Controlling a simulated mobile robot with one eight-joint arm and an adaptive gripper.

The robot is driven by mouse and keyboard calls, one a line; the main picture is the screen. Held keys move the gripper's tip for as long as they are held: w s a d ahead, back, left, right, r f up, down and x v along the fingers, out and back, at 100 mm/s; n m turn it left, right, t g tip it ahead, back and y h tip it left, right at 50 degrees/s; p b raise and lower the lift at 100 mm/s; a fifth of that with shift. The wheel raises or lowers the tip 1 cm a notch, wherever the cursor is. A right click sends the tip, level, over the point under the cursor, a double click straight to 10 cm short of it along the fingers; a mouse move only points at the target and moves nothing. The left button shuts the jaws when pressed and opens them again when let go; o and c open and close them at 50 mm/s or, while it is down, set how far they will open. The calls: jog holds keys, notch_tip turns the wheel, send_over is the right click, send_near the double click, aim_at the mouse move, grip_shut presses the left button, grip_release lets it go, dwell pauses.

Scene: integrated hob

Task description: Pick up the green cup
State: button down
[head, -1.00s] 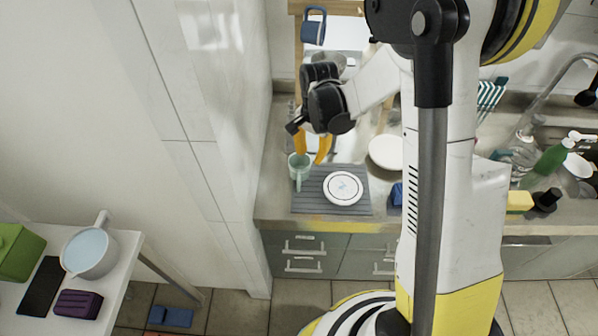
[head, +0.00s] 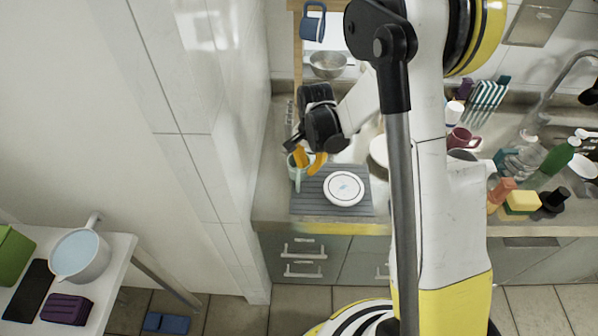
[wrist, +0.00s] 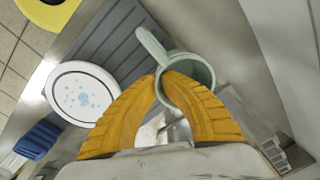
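The green cup (head: 294,174) is a pale green mug standing upright at the left edge of the grey ribbed mat on the counter. In the wrist view the cup (wrist: 201,69) shows its open mouth, with its handle (wrist: 153,45) pointing up and left. My gripper (head: 308,171) has yellow fingers pointing down at the cup. In the wrist view the fingertips of my gripper (wrist: 162,77) are close together at the rim, one outside and one inside, with the cup wall between them. The fingertips hide part of the rim.
A wall (head: 232,150) rises to the left. A metal bowl (head: 327,65) and a hanging blue mug (head: 313,22) are behind. A sponge (head: 522,202) and bottles stand at the right.

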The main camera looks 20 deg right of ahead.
dwell(0.4)
jog(key=shift+r+p, duration=0.4)
jog(key=shift+r, duration=0.25)
notch_tip(320, 180, up, 3)
jog(key=shift+f+p, duration=0.1)
jog(key=shift+p, duration=0.65)
jog(key=s+d+r+p, duration=0.4)
jog(key=s+d+r, duration=0.3)
jog(key=s+d, duration=0.15)
jog(key=w+a+r+n, duration=0.1)
jog(key=w+a+n, duration=0.1)
jog(key=a+n, duration=0.6)
jog(key=shift+w+a+r+n, duration=0.2)
jog(key=shift+w+r+n, duration=0.15)
jog(key=shift+n, duration=0.55)
jog(key=shift+r, duration=0.1)
